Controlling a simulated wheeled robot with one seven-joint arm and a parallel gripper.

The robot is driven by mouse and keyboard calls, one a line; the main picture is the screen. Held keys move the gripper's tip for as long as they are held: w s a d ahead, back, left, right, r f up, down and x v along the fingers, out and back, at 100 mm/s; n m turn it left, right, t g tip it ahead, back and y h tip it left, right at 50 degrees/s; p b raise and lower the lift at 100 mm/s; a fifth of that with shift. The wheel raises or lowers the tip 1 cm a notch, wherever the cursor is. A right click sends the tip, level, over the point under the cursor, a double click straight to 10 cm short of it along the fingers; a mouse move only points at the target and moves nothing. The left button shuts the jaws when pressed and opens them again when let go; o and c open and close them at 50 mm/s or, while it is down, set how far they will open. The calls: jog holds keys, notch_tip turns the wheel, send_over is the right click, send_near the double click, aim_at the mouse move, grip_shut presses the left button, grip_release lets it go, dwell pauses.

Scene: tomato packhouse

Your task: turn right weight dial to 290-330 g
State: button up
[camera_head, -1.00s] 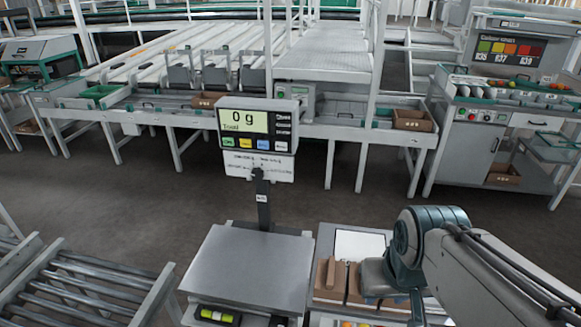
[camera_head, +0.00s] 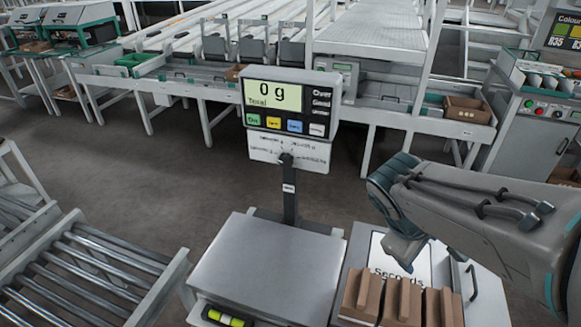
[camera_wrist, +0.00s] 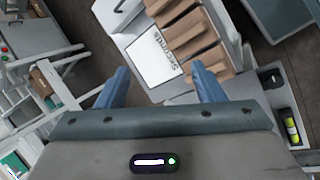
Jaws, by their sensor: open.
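The weighing scale shows a display head (camera_head: 288,104) reading "0 g Total" in the head view. Under it is a white panel (camera_head: 290,152) with small printed markings. The right weight dial is too small to tell apart there, and its setting cannot be read. The bare metal weighing plate (camera_head: 266,266) lies below the post. My gripper (camera_wrist: 163,84) is open with nothing between its fingers in the wrist view. In the head view it is right of the scale, apart from the panel, and its fingertips are not clear.
Brown cardboard pieces (camera_head: 402,300) stand beside a white "Seconds" sheet (camera_head: 402,262), right of the scale. A roller conveyor (camera_head: 85,275) is at left. A small green-yellow level (camera_head: 227,318) sits at the scale's front. Behind are a grading line and open floor.

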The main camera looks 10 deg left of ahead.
jog(key=w+a+f+n+t+h+b, duration=0.2)
jog(key=w+a+f+n+t+b, duration=0.15)
jog(key=w+n, duration=0.25)
jog(key=n+t+y+b, duration=0.4)
jog(key=n+t+b, duration=0.6)
jog(key=n, duration=0.8)
send_near(284, 163)
jog(key=shift+t, duration=0.65)
jog(key=w, duration=0.2)
jog(key=w+d, duration=0.1)
jog(key=w, duration=0.2)
jog(key=w+f, duration=0.1)
jog(key=w, duration=0.2)
jog(key=shift+w+d, duration=0.1)
jog(key=shift+d, duration=0.2)
jog(key=c, duration=1)
